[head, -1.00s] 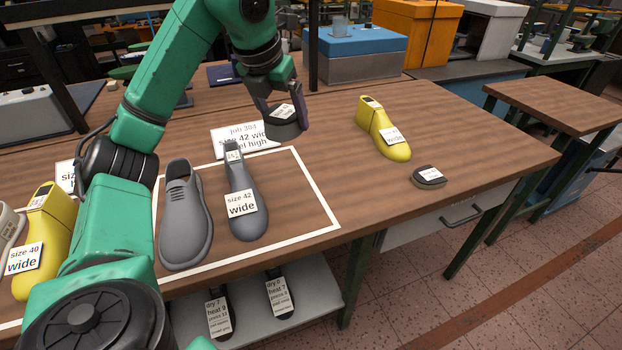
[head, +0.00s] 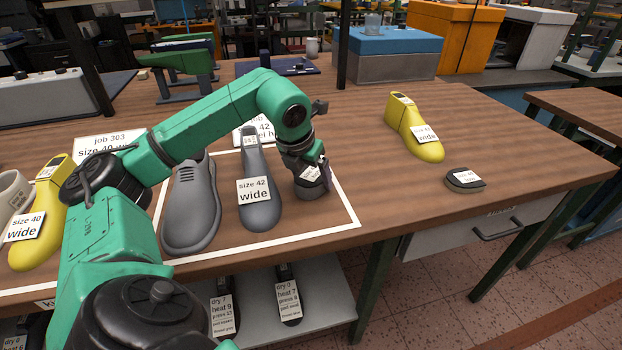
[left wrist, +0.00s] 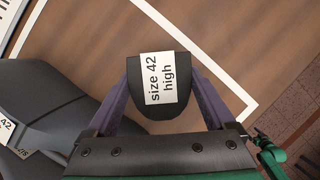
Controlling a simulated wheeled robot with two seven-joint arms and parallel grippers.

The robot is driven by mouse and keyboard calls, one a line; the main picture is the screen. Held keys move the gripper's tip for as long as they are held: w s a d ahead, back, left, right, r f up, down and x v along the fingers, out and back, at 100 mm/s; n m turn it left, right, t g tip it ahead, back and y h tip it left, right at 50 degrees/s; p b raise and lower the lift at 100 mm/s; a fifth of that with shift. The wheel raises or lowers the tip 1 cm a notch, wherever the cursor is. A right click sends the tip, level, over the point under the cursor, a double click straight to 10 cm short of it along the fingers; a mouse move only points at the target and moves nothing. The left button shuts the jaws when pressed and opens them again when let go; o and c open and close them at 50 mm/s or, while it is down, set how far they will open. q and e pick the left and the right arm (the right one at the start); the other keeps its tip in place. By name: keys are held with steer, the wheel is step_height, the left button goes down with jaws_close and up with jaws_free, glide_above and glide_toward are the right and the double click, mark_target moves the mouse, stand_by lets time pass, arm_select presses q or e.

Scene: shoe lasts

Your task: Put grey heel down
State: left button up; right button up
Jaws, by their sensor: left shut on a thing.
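The grey heel (head: 309,190) is in my left gripper (head: 312,178), inside the white outline, just right of the grey last marked size 42 wide (head: 262,207). In the left wrist view the heel (left wrist: 142,72) carries a label reading size 42 high, and both fingers of the left gripper (left wrist: 158,92) are closed on its sides. The heel is at or very near the table top; I cannot tell if it touches. A grey shoe (head: 190,215) stands left of the last.
A yellow last (head: 415,130) and a dark heel piece (head: 464,182) lie to the right, outside the white outline (head: 350,205). Another yellow last (head: 40,200) stands at the left. The table (head: 380,190) is bare between the outline and the dark heel piece.

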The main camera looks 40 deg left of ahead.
mark_target(301, 189)
arm_select(q)
steer(key=shift+w, duration=0.1)
arm_select(e)
steer(key=shift+s+a, duration=0.1)
steer(key=shift+s, duration=0.1)
arm_select(q)
steer(key=shift+f, duration=0.15)
steer(key=o, duration=1.2)
steer(key=shift+c, duration=0.2)
arm_select(e)
steer(key=shift+s+f, duration=0.15)
steer(key=shift+s, duration=0.05)
arm_select(q)
steer(key=shift+r, duration=0.6)
steer(key=p+v, duration=0.1)
steer(key=v, duration=1)
steer(key=shift+p, duration=0.4)
arm_select(e)
step_height(301, 189, up, 2)
